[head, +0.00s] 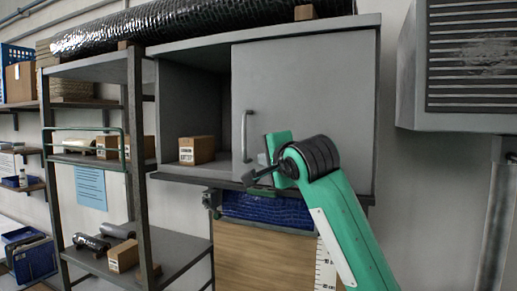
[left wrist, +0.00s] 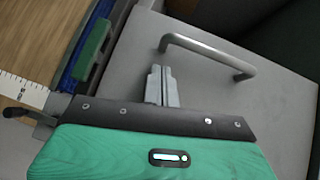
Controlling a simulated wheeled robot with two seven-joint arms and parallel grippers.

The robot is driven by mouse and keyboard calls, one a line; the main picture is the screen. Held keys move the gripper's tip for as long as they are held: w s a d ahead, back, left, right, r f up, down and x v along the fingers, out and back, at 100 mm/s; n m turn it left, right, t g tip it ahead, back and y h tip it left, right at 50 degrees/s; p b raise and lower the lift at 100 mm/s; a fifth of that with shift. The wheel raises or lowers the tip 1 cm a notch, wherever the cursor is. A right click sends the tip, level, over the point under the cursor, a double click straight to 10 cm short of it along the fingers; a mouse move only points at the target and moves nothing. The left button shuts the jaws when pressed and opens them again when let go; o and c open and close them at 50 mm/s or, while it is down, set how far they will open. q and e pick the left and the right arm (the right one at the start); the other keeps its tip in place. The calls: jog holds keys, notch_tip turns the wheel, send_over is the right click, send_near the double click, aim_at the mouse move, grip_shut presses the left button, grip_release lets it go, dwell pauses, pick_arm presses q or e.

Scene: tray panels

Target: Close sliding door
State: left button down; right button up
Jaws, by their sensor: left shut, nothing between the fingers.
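A grey wall cabinet (head: 193,86) has a flat grey sliding door (head: 306,91) over its right part. The cabinet's left part is open, with a small cardboard box (head: 196,150) standing inside. The door has an upright metal bar handle (head: 245,136) near its left edge; it also shows in the left wrist view (left wrist: 208,53). My left gripper (head: 262,159) is just right of the handle's lower end, in front of the door. In the left wrist view its fingers (left wrist: 160,72) are shut and empty, apart from the handle as far as I can tell. My right gripper is out of view.
A metal shelf rack (head: 136,110) with boxes stands left of the cabinet. A dark shiny roll (head: 190,22) lies on top of the cabinet. A blue wrapped item (head: 268,208) sits below it. A vented grey unit (head: 464,120) hangs at right.

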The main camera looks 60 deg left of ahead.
aim_at(250, 161)
pick_arm(q)
jog(key=shift+s+a+f+p, duration=0.2)
jog(key=shift+s+a+p, duration=0.35)
jog(key=shift+a, duration=0.3)
jog(key=shift+s+a+f+b, duration=0.15)
jog(key=shift+s+a+b, duration=0.2)
jog(key=shift+b, duration=0.4)
jog(key=s+a+b, duration=0.7)
jog(key=a, duration=0.5)
jog(key=s+a+b, duration=0.7)
jog(key=a, duration=0.5)
jog(key=shift+s+r+b, duration=0.25)
jog(key=shift+s+b, duration=0.05)
